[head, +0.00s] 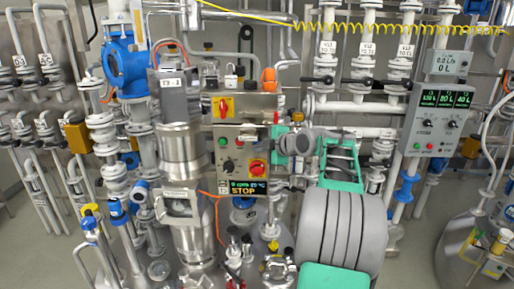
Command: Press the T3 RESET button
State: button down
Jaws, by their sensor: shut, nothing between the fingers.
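A grey control box (436,118) hangs at the right, with three green-lit displays reading about 15 L, 80 L and 40 L. Below them are dark knobs (453,124) and a row of small coloured buttons (430,146); their labels are too small to read, so I cannot tell which is T3 RESET. My gripper (284,146) is near the picture's middle, at the end of my mint and grey arm. It is shut and empty, in front of the pipes and well left of the grey box. Its fingertips are small and partly hidden by my wrist.
A steel panel (229,140) with a red-yellow switch, knobs and a STOP display (247,188) stands just left of my gripper. White vertical pipes with black-handled valves (365,80) stand between my gripper and the grey box. A yellow coiled hose (345,27) crosses above.

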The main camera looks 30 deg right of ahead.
jog(key=s+a+b, duration=0.1)
jog(key=s+b, duration=0.1)
jog(key=s+a+b, duration=0.2)
jog(key=shift+b, duration=0.4)
dwell(0.7)
